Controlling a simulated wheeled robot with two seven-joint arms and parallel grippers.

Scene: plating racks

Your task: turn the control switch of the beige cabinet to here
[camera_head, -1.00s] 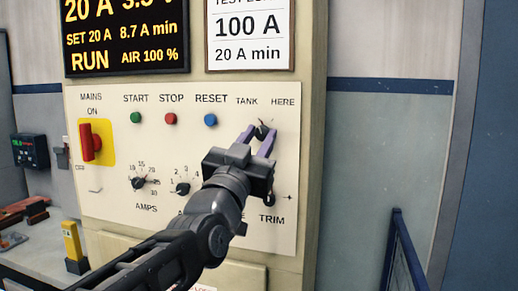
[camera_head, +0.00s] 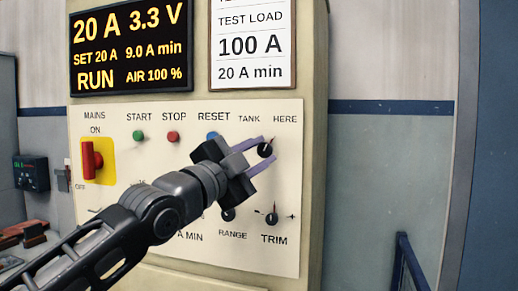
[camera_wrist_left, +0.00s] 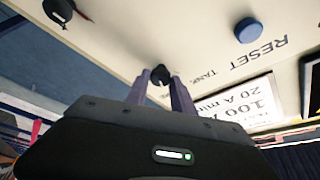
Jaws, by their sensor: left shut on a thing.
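The control switch (camera_head: 265,150) is a small black knob on the cream panel of the beige cabinet (camera_head: 312,130), below the labels TANK (camera_head: 249,118) and HERE (camera_head: 285,119). My left gripper (camera_head: 262,150) comes from the lower left, and its purple fingers are shut on the knob, one on each side. The knob's light mark seems to point up and right, towards HERE; the fingers partly hide it. In the left wrist view the knob (camera_wrist_left: 160,73) sits between the fingertips (camera_wrist_left: 161,80). My right gripper is not in view.
The red MAINS switch (camera_head: 91,159), green START button (camera_head: 139,136) and red STOP button (camera_head: 173,137) are at left. The RANGE knob (camera_head: 228,214) and TRIM knob (camera_head: 272,219) are close below.

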